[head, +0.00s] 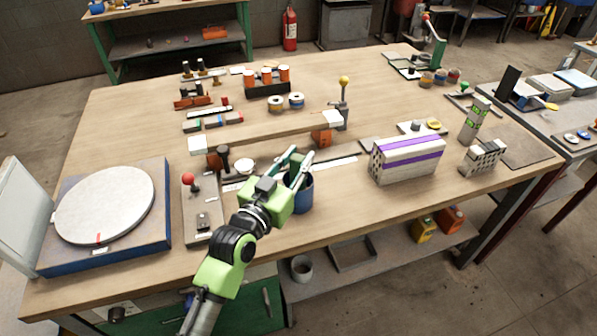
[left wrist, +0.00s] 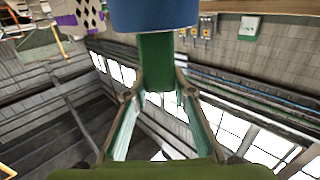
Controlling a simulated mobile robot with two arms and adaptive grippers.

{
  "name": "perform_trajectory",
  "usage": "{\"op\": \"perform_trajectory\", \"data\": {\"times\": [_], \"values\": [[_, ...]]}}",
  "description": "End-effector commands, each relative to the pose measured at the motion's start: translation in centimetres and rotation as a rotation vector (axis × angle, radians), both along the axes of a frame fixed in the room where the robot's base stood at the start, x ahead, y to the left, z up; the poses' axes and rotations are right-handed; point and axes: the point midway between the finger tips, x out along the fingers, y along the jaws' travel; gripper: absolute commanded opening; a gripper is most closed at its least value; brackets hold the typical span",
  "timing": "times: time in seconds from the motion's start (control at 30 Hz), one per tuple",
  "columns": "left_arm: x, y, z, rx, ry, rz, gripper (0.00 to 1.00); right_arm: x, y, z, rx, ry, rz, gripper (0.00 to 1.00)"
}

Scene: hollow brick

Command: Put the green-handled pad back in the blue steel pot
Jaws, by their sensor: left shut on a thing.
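The blue steel pot (head: 304,197) stands on the workbench near its front edge, partly hidden behind my left gripper. My left gripper (head: 298,166) is just above the pot's rim. Its two fingers are closed on the green handle (left wrist: 156,65) of the pad. In the left wrist view, which looks upside down, the handle sticks out past the edge of the blue pot (left wrist: 155,14). The pot wall hides the handle's lower part. The pad itself is hidden, so I cannot tell how deep it sits. My right gripper is not in view.
A fixture with a red ball knob (head: 188,179) and a round grey plate on a blue base (head: 105,205) stand to the left. A long wooden bar (head: 265,132) lies behind the pot. A brick with purple stripes (head: 408,158) stands to the right. The front bench strip right of the pot is clear.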

Motion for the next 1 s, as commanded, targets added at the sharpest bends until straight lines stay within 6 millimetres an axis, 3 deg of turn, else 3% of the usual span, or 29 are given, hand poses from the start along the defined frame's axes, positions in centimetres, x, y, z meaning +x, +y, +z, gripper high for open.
{"op": "perform_trajectory", "data": {"times": [0.33,0.73,0.77,0.8,1.0], "values": [[0.0,0.0,-4.0,0.001,-0.002,0.001,0.00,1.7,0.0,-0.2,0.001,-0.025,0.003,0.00],[0.0,0.0,-4.6,0.000,-0.003,0.001,0.00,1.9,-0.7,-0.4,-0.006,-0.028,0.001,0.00],[0.0,0.0,-4.5,0.000,-0.002,0.001,0.31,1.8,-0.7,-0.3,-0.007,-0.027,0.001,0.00],[0.0,0.0,-4.5,0.000,-0.002,0.001,0.40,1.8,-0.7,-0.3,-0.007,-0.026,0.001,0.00],[0.0,0.0,-4.5,0.000,-0.002,0.001,0.40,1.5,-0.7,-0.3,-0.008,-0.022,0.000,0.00]]}}
